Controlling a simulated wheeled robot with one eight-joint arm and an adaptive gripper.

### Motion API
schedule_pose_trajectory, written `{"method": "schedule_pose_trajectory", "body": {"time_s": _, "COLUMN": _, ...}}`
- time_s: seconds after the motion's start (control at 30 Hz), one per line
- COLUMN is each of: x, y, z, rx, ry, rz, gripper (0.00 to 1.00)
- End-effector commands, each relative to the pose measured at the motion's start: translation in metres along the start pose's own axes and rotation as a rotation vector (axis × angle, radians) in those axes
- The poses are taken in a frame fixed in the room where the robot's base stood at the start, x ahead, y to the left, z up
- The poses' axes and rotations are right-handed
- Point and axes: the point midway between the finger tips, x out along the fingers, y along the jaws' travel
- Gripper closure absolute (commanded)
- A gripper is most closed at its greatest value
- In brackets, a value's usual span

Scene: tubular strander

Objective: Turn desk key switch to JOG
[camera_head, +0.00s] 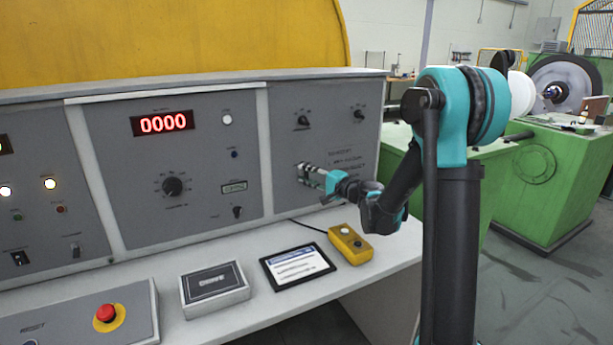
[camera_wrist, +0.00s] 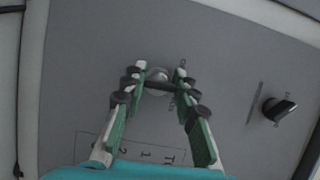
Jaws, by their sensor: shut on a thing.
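The desk key switch (camera_wrist: 157,76) shows in the wrist view as a small silver round barrel with a dark part across it, on the grey panel. My gripper (camera_wrist: 159,88) is shut on it, with one green-and-white finger on each side. In the head view my gripper (camera_head: 308,174) reaches the right panel (camera_head: 335,140) of the desk from the right and hides the switch. Small lettering stands near the switch, but I cannot read JOG or tell which position the key points to.
A black selector knob (camera_wrist: 278,108) sits right of the switch in the wrist view. Below my arm, a yellow button box (camera_head: 349,243), a tablet (camera_head: 297,267) and a grey box (camera_head: 214,289) lie on the desk. A red emergency button (camera_head: 107,314) stands at front left.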

Motion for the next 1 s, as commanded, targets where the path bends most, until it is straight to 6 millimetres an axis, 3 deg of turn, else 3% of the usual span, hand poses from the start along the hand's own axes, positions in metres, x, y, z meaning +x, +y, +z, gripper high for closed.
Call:
{"method": "schedule_pose_trajectory", "body": {"time_s": 0.53, "x": -0.0005, "y": 0.0006, "z": -0.0005, "rx": 0.027, "ry": 0.002, "rz": -0.010, "gripper": 1.00}}
{"method": "schedule_pose_trajectory", "body": {"time_s": 0.57, "x": -0.0005, "y": 0.0006, "z": -0.0006, "rx": 0.027, "ry": 0.002, "rz": -0.010, "gripper": 0.70}}
{"method": "schedule_pose_trajectory", "body": {"time_s": 0.7, "x": -0.0004, "y": 0.0005, "z": -0.0004, "rx": 0.027, "ry": 0.002, "rz": -0.010, "gripper": 0.53}}
{"method": "schedule_pose_trajectory", "body": {"time_s": 1.0, "x": -0.0004, "y": 0.0002, "z": -0.0002, "rx": 0.027, "ry": 0.001, "rz": -0.011, "gripper": 0.50}}
